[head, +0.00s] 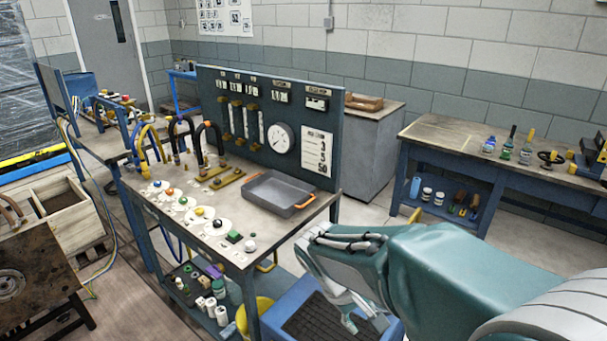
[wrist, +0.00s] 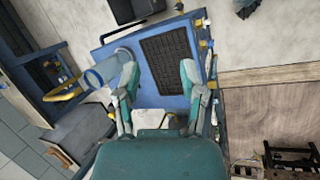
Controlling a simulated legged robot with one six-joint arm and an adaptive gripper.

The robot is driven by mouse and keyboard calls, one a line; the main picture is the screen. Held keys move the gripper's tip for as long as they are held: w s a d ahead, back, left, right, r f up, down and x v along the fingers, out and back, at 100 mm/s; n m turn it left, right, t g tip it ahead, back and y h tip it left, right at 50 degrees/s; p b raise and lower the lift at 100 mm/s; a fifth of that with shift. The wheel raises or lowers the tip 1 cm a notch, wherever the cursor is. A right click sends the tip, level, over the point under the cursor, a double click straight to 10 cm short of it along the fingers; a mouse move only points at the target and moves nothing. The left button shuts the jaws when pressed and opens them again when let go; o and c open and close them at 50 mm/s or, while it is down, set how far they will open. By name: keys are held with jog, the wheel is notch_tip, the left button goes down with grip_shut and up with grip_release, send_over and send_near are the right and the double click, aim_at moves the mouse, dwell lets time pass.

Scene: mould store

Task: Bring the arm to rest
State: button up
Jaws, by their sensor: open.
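My gripper (wrist: 160,98) is open and empty in the wrist view, with its two teal and grey fingers spread apart. Beyond the fingers lies a blue platform (wrist: 140,88) with a dark ribbed mat (wrist: 172,58). In the head view my gripper (head: 362,312) hangs low in front of the bench's right end, above the blue platform (head: 285,318). The teal arm reaches in from the lower right. Part of the gripper is hidden behind the arm in the head view.
A bench (head: 235,250) with a gauge panel (head: 245,120) and a grey tray with orange handles (head: 285,193) stands left of my arm. A second bench (head: 440,135) with bottles stands at the back right. A grey cabinet (head: 372,150) stands between them. Some floor is free before the second bench.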

jog(key=s+d+r+m+t+y, duration=0.2)
jog(key=s+r+m, duration=0.1)
jog(key=s, duration=0.3)
jog(key=s+d+r+m+t+y, duration=0.2)
jog(key=s+r+m+t, duration=0.1)
jog(key=s+r, duration=0.3)
jog(key=shift+s+d+r+m+y, duration=0.15)
jog(key=shift+d+r+m+y, duration=0.15)
jog(key=shift+d+y, duration=0.1)
dwell(1.1)
